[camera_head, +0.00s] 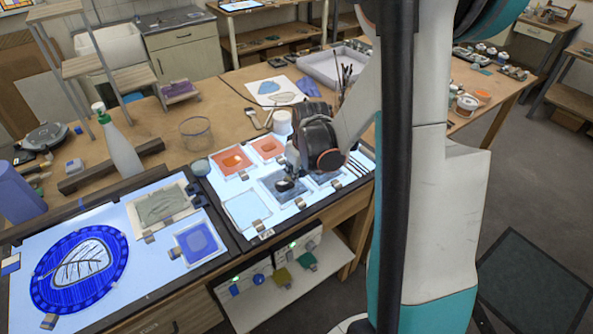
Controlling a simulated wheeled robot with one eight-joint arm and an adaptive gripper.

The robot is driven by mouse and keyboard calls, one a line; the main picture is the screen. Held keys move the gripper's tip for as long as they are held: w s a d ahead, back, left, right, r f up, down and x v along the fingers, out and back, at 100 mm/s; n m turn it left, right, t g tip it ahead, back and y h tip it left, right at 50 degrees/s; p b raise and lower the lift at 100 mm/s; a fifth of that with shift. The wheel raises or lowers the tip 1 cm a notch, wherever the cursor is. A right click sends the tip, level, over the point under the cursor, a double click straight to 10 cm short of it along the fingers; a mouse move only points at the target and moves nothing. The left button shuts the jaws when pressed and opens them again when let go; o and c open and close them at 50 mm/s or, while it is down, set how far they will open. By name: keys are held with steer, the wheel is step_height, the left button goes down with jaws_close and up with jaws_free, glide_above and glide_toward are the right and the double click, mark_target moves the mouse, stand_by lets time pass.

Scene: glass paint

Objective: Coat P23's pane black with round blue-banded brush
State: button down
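My gripper (286,183) is small in view, low over a grey, dark-smeared pane (275,195) on the right light table. A dark shape at its tip is at or just above the pane; I cannot tell if it is a brush, and no blue band shows. My wrist hides part of the pane, and I cannot tell whether the fingers are open or shut. Another pane (326,178) lies to its right, partly hidden by my arm. No pane label is readable, so I cannot tell which pane is P23.
Two orange panes (233,162) lie behind, and a pale blue pane (247,209) lies front left. Several thin dark tools (358,165) lie at the right edge. A blue oval glass piece (80,268) is on the left light table. A spray bottle (120,150) stands behind it.

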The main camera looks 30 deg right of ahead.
steer(key=shift+f+b, duration=0.25)
steer(key=shift+b, duration=0.25)
stand_by(1.4)
steer(key=shift+r, duration=0.1)
steer(key=shift+r+p, duration=0.7)
steer(key=shift+r, duration=0.3)
steer(key=shift+r, duration=0.1)
steer(key=shift+r+p, duration=1.25)
steer(key=shift+r, duration=0.7)
